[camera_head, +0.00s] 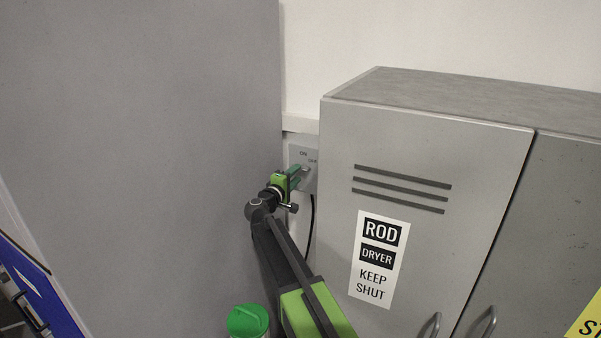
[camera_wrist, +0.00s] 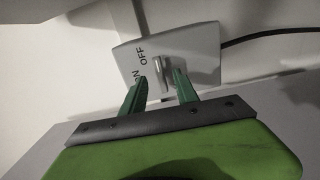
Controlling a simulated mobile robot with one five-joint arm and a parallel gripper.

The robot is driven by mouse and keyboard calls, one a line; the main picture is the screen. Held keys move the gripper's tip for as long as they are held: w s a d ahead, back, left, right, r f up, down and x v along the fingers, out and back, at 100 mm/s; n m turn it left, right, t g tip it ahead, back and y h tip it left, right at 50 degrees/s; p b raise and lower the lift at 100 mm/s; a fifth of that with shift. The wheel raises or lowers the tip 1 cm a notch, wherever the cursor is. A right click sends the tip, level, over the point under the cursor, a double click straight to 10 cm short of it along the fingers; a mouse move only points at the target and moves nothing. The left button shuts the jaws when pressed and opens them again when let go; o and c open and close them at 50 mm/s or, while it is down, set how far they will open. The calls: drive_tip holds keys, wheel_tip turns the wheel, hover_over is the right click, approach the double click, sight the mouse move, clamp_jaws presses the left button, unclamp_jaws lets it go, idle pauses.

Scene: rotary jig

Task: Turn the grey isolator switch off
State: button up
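The grey isolator switch is a small box (camera_head: 298,153) on the wall in the narrow gap between two grey cabinets. Its face bears the words ON and OFF. In the wrist view the box (camera_wrist: 198,46) is seen turned on its side, with a pale raised handle (camera_wrist: 158,66) on its face. I cannot tell surely which word the handle points to. My gripper (camera_head: 298,174) is at the switch, its green fingers toward the face. In the wrist view my gripper (camera_wrist: 161,76) is open, with the handle between or just beyond the fingertips; contact is not clear.
A tall grey cabinet (camera_head: 140,130) stands close on the left. A grey cabinet labelled ROD DRYER (camera_head: 430,150) stands close on the right. A dark cable (camera_head: 311,225) hangs below the switch. A green-lidded container (camera_head: 248,320) is at the bottom.

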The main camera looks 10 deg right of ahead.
drive_tip(key=v, duration=1.3)
drive_tip(key=shift+s+f, duration=0.1)
drive_tip(key=shift+s, duration=0.05)
